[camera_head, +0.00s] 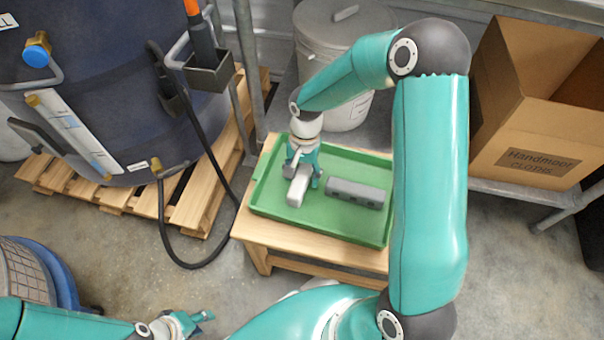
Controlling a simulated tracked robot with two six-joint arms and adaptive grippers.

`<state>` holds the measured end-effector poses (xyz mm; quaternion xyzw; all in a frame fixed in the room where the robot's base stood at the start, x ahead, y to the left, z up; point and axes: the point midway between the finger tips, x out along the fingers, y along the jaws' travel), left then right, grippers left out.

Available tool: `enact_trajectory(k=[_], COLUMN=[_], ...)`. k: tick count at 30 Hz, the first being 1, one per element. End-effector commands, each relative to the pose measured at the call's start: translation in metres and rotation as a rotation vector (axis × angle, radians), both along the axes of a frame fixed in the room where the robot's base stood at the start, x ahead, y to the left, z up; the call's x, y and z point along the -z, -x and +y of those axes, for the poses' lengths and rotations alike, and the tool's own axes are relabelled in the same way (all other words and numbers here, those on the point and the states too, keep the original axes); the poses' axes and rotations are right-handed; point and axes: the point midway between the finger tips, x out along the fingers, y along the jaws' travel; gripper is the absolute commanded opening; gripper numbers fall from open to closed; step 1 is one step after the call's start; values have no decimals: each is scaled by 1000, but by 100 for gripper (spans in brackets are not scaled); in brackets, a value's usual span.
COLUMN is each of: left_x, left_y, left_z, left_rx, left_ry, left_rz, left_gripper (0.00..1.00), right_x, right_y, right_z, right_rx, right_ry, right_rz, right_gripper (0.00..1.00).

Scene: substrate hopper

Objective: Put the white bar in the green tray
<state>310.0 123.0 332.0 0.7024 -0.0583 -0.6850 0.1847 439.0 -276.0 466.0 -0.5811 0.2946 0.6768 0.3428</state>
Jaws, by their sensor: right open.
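The green tray (260,195) lies on a low wooden table. The white bar (297,190) is in the left part of the tray, below my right gripper (302,180). My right gripper points down with its fingers open on either side of the bar. Its hand hides the bar's far end. I cannot tell whether the fingers touch the bar. My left gripper (200,318) is low at the bottom edge, away from the tray. Its fingers are partly cut off, so I cannot tell whether they are open.
A grey block with dark recesses (356,193) lies in the tray, right of the white bar. The wooden table (258,236) stands near a big dark blue hopper (90,100) on a pallet, with a hanging black hose. A lidded grey bin and a cardboard box (520,140) are behind.

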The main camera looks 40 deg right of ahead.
Motion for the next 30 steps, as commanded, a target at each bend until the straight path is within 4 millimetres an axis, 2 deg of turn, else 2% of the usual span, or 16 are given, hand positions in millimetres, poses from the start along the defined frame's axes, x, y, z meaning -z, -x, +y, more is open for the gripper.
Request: enact_trajectory(k=[12,18,23,30], left_x=[-30,-39,-41,-41], left_y=[0,0,0,0], left_z=[0,0,0,0], left_rx=[0,0,0,0], left_ry=[0,0,0,0], left_rz=[0,0,0,0], left_gripper=[40,40,40,40], right_x=[-78,-107,-116,-116], right_y=[-8,-10,-11,-11], right_z=[-9,-13,-14,-14], right_rx=[0,0,-1,-2], right_ry=[1,0,0,0], right_rz=[-6,-4,-2,-2], right_gripper=[62,62,62,62])
